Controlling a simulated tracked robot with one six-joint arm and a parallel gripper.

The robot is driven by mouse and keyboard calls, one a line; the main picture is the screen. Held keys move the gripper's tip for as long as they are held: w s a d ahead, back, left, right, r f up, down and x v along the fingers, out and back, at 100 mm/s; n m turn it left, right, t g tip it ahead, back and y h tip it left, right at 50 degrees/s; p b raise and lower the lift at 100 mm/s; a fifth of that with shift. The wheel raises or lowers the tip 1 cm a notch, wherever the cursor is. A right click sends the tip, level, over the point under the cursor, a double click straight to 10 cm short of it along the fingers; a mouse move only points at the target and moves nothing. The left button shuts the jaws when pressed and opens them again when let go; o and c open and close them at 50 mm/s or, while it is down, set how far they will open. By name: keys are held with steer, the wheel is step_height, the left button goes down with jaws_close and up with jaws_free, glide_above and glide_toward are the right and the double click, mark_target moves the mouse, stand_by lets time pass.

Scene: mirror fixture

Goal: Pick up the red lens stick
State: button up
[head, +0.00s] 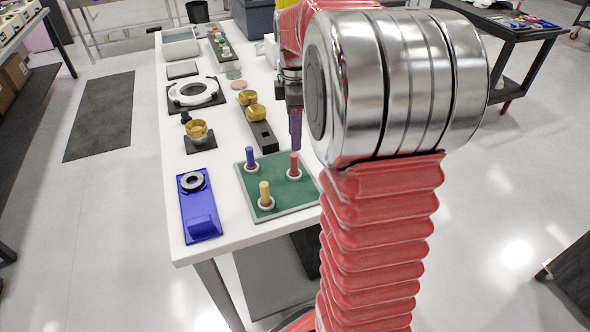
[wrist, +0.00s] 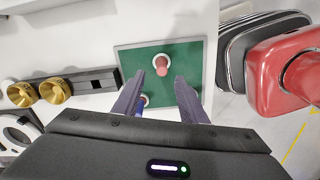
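The red lens stick (head: 294,164) stands upright in a pale ring on a green board (head: 285,203). A blue stick (head: 250,158) and a yellow stick (head: 265,192) stand on the same board. My gripper (head: 295,143) hangs pointing down just above the red stick in the head view. In the wrist view my gripper (wrist: 160,82) is open and empty, and the red stick (wrist: 161,66) shows just beyond the gap between the fingertips. The left finger partly hides the blue stick (wrist: 139,110) there. I do not see the yellow stick in the wrist view.
Gold cups on a black bar (head: 262,135) and a gold cup on a black base (head: 199,138) stand behind. My arm covers the right side of the head view.

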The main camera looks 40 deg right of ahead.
mark_target(294, 155)
steer(key=shift+f, duration=2.25)
steer(key=shift+s+a+f, duration=0.1)
steer(key=shift+a+f, duration=0.05)
steer(key=shift+f, duration=1.15)
steer(key=shift+s+a+f, duration=0.1)
steer(key=shift+f, duration=1.2)
steer(key=shift+c, duration=0.5)
jaws_close()
